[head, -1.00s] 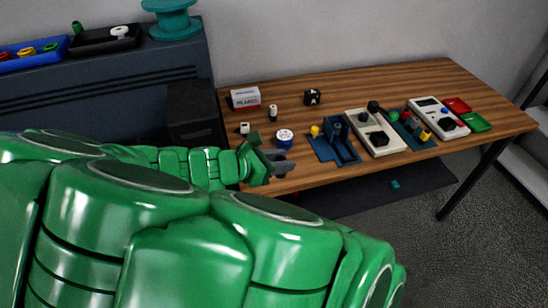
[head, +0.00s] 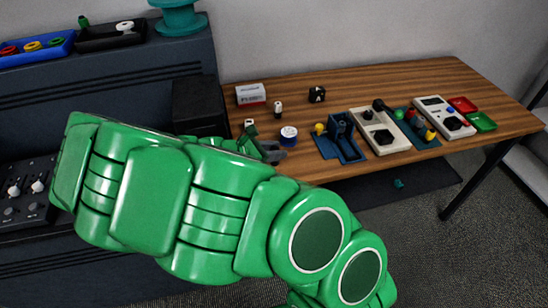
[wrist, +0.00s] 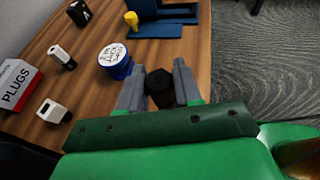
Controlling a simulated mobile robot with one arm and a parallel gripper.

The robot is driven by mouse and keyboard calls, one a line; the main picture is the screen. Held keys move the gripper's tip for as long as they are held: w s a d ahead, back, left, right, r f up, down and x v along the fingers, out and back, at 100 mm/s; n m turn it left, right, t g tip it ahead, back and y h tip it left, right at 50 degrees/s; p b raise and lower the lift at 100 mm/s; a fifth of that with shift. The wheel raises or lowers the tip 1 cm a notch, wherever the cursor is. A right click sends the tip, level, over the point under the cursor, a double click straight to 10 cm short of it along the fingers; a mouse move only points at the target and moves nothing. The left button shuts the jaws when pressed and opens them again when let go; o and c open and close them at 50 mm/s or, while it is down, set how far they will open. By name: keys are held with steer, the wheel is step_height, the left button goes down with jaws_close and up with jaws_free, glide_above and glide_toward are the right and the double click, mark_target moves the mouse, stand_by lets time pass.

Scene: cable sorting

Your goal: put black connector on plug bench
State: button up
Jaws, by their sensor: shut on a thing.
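My gripper (head: 272,151) is at the near left edge of the wooden bench (head: 330,101), beside the blue-and-white spool (head: 289,135). In the wrist view my gripper (wrist: 157,76) is shut on a black connector (wrist: 160,90), which sits between the two grey fingers. The wooden bench top (wrist: 92,92) shows under and beyond the fingers there. In the head view the held connector cannot be made out. Whether it touches the bench top is not clear.
A PLUGS box (head: 250,94), a white plug (head: 278,107) and a black block (head: 317,95) stand farther back. A blue holder (head: 341,140), a yellow plug (head: 319,129) and cream panels (head: 377,130) lie to the right. A dark cabinet (head: 100,100) is left.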

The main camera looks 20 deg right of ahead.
steer(key=shift+w+f, duration=0.3)
steer(key=shift+f, duration=1.65)
steer(key=o, duration=1.1)
steer(key=shift+f, duration=0.15)
steer(key=shift+c, duration=0.2)
steer(key=shift+a+r, duration=0.1)
steer(key=shift+r, duration=0.1)
steer(key=v, duration=1.1)
steer(key=shift+a+r, duration=0.25)
